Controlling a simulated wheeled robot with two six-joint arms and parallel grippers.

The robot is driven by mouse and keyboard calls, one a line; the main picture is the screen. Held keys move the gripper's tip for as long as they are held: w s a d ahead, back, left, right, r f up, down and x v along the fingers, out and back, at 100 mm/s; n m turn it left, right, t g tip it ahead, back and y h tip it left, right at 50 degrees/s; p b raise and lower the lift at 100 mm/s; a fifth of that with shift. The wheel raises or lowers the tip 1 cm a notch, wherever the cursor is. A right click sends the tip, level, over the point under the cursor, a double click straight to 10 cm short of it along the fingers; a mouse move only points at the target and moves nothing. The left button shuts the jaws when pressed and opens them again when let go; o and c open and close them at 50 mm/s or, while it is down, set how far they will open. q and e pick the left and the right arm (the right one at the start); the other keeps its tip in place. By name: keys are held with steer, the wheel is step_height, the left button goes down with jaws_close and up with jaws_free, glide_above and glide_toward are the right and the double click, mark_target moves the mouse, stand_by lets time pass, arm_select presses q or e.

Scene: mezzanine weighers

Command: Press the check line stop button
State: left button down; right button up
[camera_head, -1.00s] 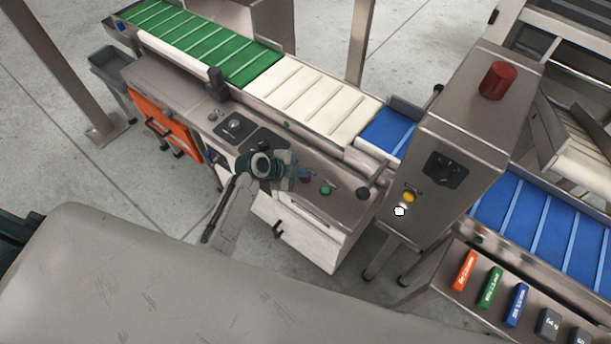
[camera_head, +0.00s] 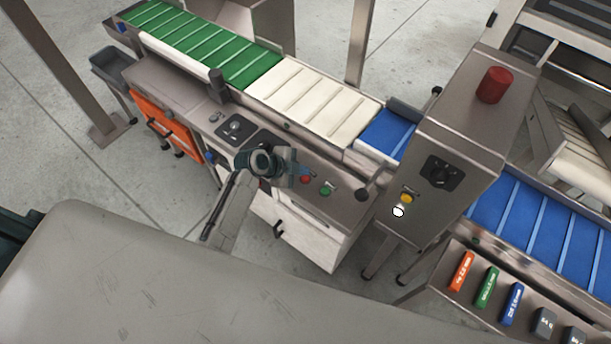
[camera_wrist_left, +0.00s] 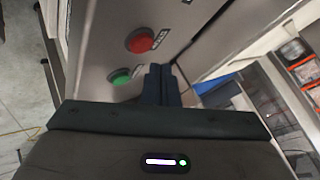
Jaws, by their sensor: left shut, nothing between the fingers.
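The red button (camera_head: 306,179) is on the sloped steel panel of the check line, beside a green button (camera_head: 326,190). In the left wrist view the red button (camera_wrist_left: 141,41) is round and raised, with a small label beside it; the green button (camera_wrist_left: 121,77) is nearer to me. My left gripper (camera_head: 297,171) is shut and empty, its fingertips just left of the red button in the head view. In the wrist view its fingers (camera_wrist_left: 160,72) appear to the right of both buttons. A gap shows in the picture there; I cannot tell the height above the panel. My right gripper is not in view.
A dark knob (camera_head: 362,195) stands at the panel's right end. A steel cabinet (camera_head: 440,135) with yellow and white buttons and a red top beacon (camera_head: 495,85) rises to the right. The white belt (camera_head: 315,100) runs behind the panel. A grey surface fills the front.

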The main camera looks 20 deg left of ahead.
mark_target(302, 179)
arm_select(q)
step_height(302, 179, up, 4)
steer(key=p, duration=0.2)
steer(key=shift+r+p, duration=0.15)
steer(key=shift+p, duration=0.2)
stand_by(0.5)
